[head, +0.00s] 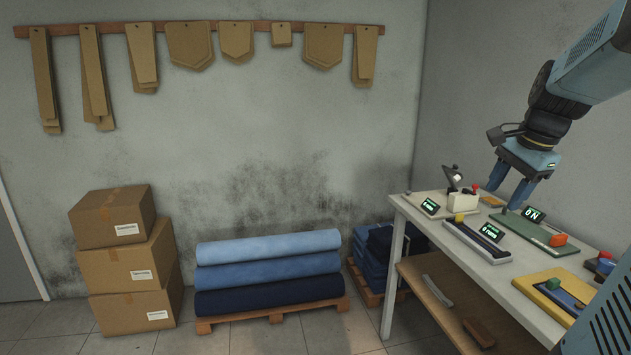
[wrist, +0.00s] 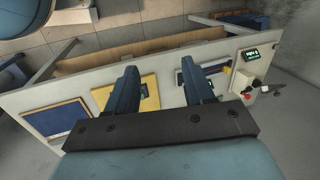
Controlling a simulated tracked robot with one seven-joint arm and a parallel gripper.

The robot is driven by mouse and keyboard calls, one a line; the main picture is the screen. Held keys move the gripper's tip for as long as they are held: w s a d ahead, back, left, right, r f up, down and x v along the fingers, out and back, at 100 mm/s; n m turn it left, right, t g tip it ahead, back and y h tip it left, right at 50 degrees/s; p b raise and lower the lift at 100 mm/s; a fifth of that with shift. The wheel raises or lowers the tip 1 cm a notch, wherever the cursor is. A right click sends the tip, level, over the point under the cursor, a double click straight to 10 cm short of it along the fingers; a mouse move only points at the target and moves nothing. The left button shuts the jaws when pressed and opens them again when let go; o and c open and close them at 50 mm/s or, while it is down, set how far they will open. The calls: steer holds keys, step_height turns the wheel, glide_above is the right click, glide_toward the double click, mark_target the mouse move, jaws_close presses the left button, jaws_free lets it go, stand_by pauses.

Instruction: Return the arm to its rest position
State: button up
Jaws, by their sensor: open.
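My gripper (head: 509,193) is at the right of the head view, on the end of my blue arm. Its two blue fingers point down above the white table (head: 411,209) and are apart, with nothing seen between them. In the wrist view my gripper (wrist: 161,90) shows both fingers spread over the table, and they hide part of what lies below. Part of my arm crosses the top right of the head view.
The table holds a green board (head: 530,232) with a lit display, a grey fixture (head: 477,239), a yellow board (head: 541,291) and a white box (head: 463,201). Cardboard boxes (head: 127,258) and fabric rolls (head: 268,273) stand by the back wall.

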steer(key=s+a+f+n+t, duration=0.1)
steer(key=s+a+n, duration=0.5)
steer(key=a, duration=0.3)
steer(key=s+a+f+n+t, duration=0.1)
steer(key=s+a+n, duration=0.5)
steer(key=a+n, duration=0.3)
steer(key=shift+a+f+n+h, duration=0.3)
steer(key=shift+a+h, duration=0.1)
steer(key=shift+a, duration=0.35)
